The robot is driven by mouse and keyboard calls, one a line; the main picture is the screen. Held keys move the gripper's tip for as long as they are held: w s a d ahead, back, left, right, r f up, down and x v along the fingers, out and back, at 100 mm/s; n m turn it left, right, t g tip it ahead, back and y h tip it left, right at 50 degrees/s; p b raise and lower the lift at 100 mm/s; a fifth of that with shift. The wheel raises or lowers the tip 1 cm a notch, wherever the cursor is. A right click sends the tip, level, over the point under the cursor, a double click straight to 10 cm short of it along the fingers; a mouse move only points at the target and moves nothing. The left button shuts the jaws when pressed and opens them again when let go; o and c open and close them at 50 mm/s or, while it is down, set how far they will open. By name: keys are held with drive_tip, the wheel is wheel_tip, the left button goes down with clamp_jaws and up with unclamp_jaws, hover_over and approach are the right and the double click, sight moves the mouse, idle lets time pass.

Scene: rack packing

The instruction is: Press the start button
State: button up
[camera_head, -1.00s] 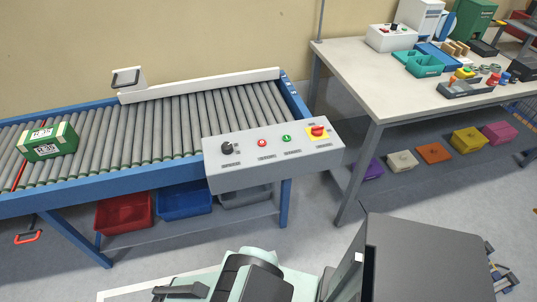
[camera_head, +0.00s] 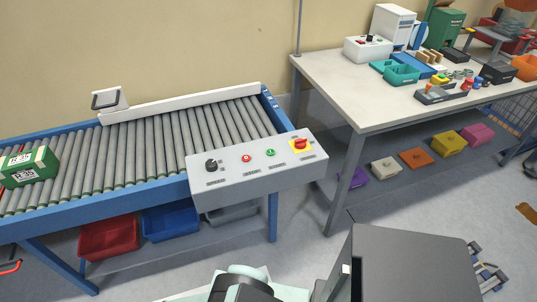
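The grey control panel (camera_head: 225,174) is fixed to the near right side of the roller conveyor. Its green button (camera_head: 271,153), which looks like the start button, sits right of centre. A red button (camera_head: 246,159) is to its left, and a black knob (camera_head: 211,165) is further left. A red rotary switch on a yellow plate (camera_head: 301,145) is at the right end. Part of my arm shows at the bottom of the view, below and apart from the panel. My gripper's fingertips do not show.
A green box (camera_head: 30,167) lies on the conveyor rollers (camera_head: 140,150) at the far left. Red (camera_head: 108,238) and blue (camera_head: 170,221) bins are under the conveyor. A white-topped worktable (camera_head: 345,88) stands to the right. Open floor lies in front of the panel.

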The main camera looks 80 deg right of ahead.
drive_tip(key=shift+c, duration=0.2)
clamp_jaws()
